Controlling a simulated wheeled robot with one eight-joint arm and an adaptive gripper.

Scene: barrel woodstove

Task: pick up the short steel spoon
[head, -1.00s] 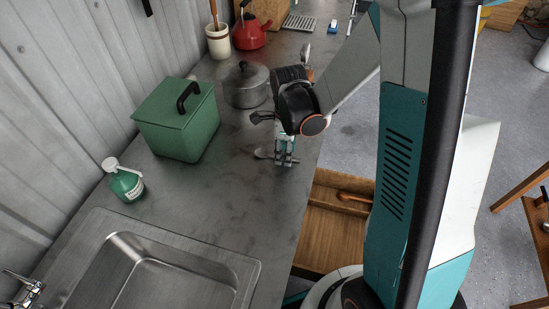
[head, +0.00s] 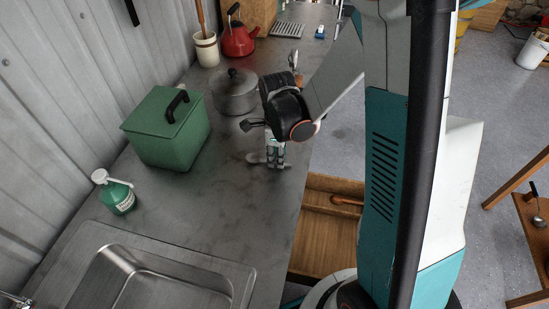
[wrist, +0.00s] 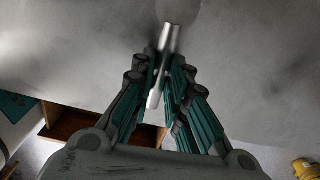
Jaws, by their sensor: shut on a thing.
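The short steel spoon (wrist: 170,40) is between the fingers of my gripper (wrist: 166,72) in the wrist view. Its round bowl lies beyond the fingertips at the top, and its handle runs back between the fingers. In the head view the spoon's bowl (head: 254,158) shows just left of my gripper (head: 275,163), at the counter top. My gripper points down and is shut on the spoon. I cannot tell whether the spoon is clear of the counter.
The grey counter (head: 215,195) carries a green box (head: 165,140), a soap bottle (head: 118,196), a lidded pot (head: 235,98) and a red kettle (head: 238,40). A sink (head: 150,280) is at the front. An open wooden drawer (head: 320,240) juts out below the counter edge.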

